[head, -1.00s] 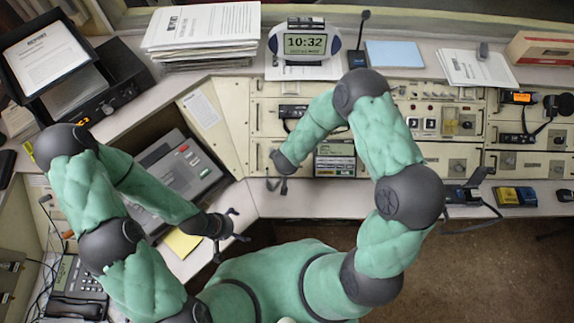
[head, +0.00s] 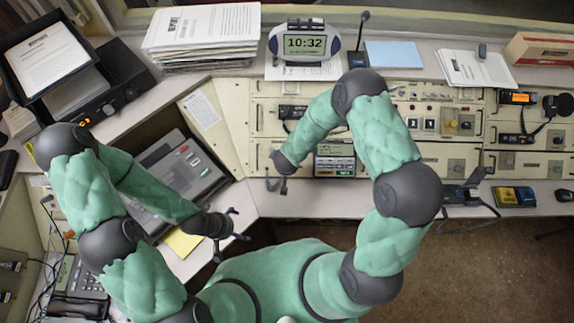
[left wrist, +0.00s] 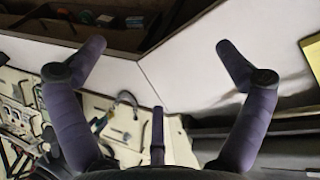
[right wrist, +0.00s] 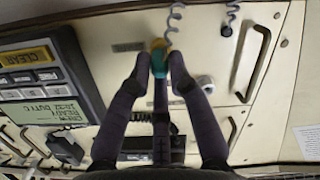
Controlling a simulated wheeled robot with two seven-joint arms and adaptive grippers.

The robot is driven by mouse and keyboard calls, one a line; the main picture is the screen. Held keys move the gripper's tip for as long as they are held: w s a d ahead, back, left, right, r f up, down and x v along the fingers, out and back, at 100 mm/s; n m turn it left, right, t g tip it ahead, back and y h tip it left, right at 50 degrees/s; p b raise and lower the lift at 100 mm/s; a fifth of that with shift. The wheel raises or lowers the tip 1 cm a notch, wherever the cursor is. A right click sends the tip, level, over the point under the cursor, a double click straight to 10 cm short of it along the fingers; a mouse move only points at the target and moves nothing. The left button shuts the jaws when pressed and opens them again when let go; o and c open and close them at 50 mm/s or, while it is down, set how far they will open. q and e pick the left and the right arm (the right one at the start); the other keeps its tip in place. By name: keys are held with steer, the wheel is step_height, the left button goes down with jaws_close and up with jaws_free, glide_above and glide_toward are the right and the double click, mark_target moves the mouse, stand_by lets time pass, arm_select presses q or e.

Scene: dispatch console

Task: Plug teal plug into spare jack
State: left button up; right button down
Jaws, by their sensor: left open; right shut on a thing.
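The teal plug (right wrist: 160,64) is between the fingertips of my right gripper (right wrist: 161,66) in the right wrist view. A coiled grey cord (right wrist: 175,22) runs up from its yellowish end. The plug is in front of a cream panel (right wrist: 112,72); I cannot tell whether it touches it. A pale round fitting (right wrist: 205,83) is on the panel just right of the fingers. I cannot tell which fitting is the spare jack. In the head view my right gripper (head: 278,182) is low at the console front. My left gripper (head: 236,228) is open and empty; its spread fingers show in the left wrist view (left wrist: 158,65).
A keypad unit with a display (right wrist: 45,85) is left of my right gripper. A grey desk console (head: 185,170) and yellow notes (head: 183,243) lie near my left arm.

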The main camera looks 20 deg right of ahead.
arm_select(q)
steer(key=shift+s+r, duration=0.1)
steer(key=shift+r, duration=0.05)
arm_select(e)
steer(key=shift+w+f, duration=0.1)
steer(key=shift+f, duration=0.05)
stand_by(0.4)
steer(key=c, duration=1.4)
jaws_free()
steer(key=o, duration=0.3)
steer(key=shift+w+f, duration=0.1)
steer(key=shift+o, duration=0.2)
steer(key=v, duration=1.2)
